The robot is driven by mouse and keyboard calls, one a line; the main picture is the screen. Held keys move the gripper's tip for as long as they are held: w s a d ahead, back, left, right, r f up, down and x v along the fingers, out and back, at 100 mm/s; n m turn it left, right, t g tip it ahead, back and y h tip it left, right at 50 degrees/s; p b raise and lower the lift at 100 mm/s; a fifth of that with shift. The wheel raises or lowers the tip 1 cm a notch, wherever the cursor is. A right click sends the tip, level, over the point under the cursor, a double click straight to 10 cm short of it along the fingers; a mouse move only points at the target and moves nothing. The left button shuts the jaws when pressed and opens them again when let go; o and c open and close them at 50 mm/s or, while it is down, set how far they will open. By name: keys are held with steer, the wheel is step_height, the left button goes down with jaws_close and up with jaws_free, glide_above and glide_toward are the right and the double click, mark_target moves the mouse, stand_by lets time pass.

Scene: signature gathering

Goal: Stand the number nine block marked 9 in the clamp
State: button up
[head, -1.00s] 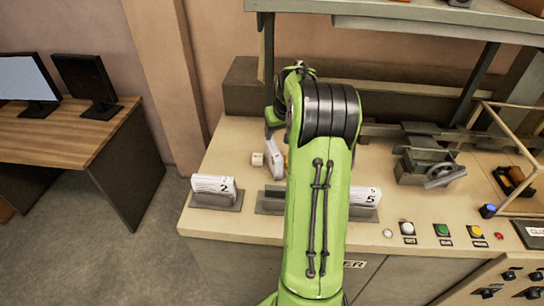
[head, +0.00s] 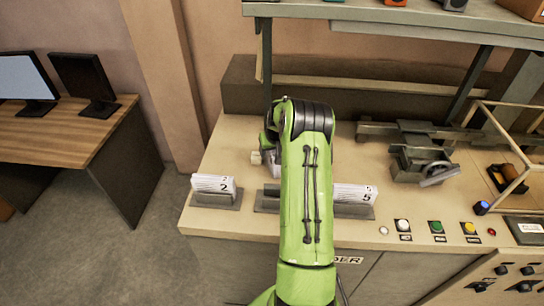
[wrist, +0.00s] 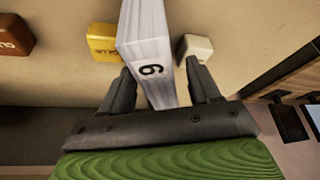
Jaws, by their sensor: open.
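The number nine block (wrist: 147,35) is a pale grey-white slab in the wrist view, its one dark digit looking like a 6 or 9 at this angle. My gripper (wrist: 158,78) is open, with a finger on each side of the block and visible gaps beside it. In the head view my arm hides the block and most of my gripper. The clamp (head: 420,153), a grey metal vise with a handle at its right front, stands on the bench right of my arm. Its jaws are too small to judge.
Holders with white cards marked 2 (head: 213,187) and 5 (head: 355,193) stand along the bench front. Near the block are a cream block (wrist: 197,48), a yellow block (wrist: 103,42) and a red-brown block (wrist: 14,38).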

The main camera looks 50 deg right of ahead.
steer(key=shift+f+b, duration=0.3)
steer(key=shift+b, duration=0.2)
stand_by(0.3)
jaws_close()
